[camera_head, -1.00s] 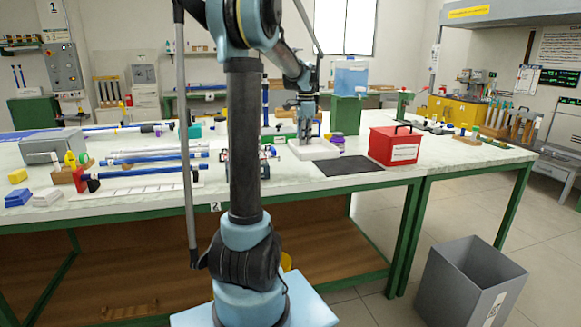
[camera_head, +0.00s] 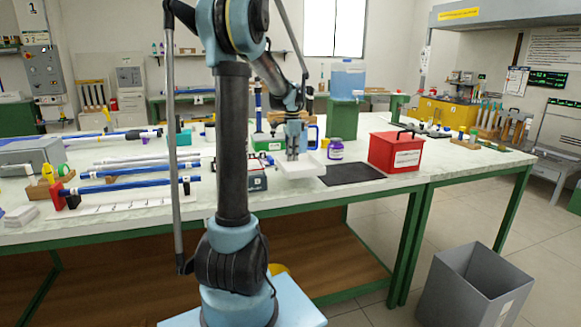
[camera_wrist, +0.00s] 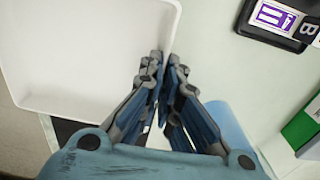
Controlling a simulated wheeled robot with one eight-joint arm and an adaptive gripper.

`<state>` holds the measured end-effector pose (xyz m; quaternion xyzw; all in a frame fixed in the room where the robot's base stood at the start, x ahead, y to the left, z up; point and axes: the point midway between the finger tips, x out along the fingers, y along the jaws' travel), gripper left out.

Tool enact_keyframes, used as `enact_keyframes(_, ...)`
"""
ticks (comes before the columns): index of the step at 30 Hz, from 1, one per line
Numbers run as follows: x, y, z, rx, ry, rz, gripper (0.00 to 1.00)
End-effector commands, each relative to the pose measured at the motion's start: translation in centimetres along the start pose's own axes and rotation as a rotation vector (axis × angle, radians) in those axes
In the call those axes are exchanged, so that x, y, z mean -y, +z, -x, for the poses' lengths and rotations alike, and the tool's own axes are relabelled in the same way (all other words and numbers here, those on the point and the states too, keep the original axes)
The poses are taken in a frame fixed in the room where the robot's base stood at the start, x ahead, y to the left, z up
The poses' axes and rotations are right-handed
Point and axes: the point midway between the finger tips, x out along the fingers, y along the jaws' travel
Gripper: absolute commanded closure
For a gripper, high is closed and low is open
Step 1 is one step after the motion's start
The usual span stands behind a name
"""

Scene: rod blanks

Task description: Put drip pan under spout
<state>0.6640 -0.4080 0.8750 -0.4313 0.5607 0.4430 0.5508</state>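The drip pan, a shallow white square tray (camera_head: 303,171), is over the front middle of the bench, beside the dark mat. In the wrist view the pan (camera_wrist: 85,55) fills the upper left. My gripper (camera_head: 292,157) is at the pan. In the wrist view its fingertips (camera_wrist: 166,62) are close together on both sides of the pan's right wall, shut on it. I cannot tell whether the pan touches the bench. A clear tank of blue liquid (camera_head: 348,80) stands on a green stand (camera_head: 342,119) behind. I cannot make out its spout.
A black mat (camera_head: 352,174) lies right of the pan, with a red box (camera_head: 394,153) beyond. A black device (camera_wrist: 278,20) and a green box (camera_wrist: 302,128) are right in the wrist view. Blue rods (camera_head: 125,180) lie left.

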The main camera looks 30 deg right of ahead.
Motion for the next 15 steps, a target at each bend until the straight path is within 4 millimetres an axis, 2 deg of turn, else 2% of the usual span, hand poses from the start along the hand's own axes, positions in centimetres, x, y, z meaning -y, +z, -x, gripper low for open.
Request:
enact_keyframes(9, 0.1, 0.0, -3.6, 0.0, 0.0, 0.0, 1.0)
enact_keyframes(15, 0.1, 0.0, -4.0, 0.0, 0.0, 0.0, 1.0)
